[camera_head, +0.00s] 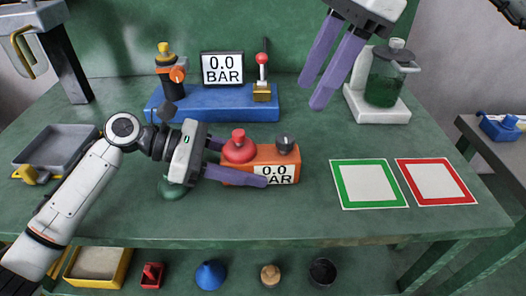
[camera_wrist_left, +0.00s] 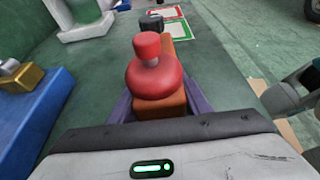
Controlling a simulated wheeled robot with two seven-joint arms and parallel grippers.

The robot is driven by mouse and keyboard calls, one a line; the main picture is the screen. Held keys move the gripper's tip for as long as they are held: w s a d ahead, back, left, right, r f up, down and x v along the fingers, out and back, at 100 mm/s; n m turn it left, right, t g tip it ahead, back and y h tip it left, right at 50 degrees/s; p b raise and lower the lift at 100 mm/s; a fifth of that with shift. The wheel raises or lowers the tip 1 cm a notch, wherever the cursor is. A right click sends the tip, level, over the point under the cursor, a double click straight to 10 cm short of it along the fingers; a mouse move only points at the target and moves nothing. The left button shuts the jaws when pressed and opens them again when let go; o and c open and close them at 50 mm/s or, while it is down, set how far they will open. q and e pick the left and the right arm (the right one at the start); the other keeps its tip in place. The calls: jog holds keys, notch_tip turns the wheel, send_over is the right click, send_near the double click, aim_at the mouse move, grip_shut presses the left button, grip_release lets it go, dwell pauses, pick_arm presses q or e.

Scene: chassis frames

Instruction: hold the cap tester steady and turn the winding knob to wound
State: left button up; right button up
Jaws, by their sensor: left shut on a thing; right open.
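The cap tester (camera_head: 231,177) is an orange block lying on the green bench, with a red bulb-shaped part (camera_head: 238,148) on its left end and a dark knob (camera_head: 285,144) on its right end. Its front display reads 0.0 BAR, partly covered by a finger. My left gripper (camera_head: 246,165) is shut on the orange block, one finger along each long side. The left wrist view shows the block (camera_wrist_left: 172,98) between the fingers, with the dark knob (camera_wrist_left: 151,23) at its far end. My right gripper (camera_head: 311,96) is open and empty, high above the bench's back right, apart from the tester.
A blue stand (camera_head: 215,103) with a 0.0 BAR display, a valve and a red-topped lever stands behind. A green jar (camera_head: 384,82) on a white base is back right. Green (camera_head: 340,196) and red (camera_head: 438,199) framed mats lie right. A grey tray (camera_head: 55,146) is left.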

aim_at(288, 137)
jog(key=shift+m+t, duration=0.3)
jog(key=shift+m, duration=0.3)
jog(key=x, duration=1)
jog(key=shift+s+d, duration=0.15)
jog(key=shift+s, duration=0.05)
jog(key=c, duration=1.1)
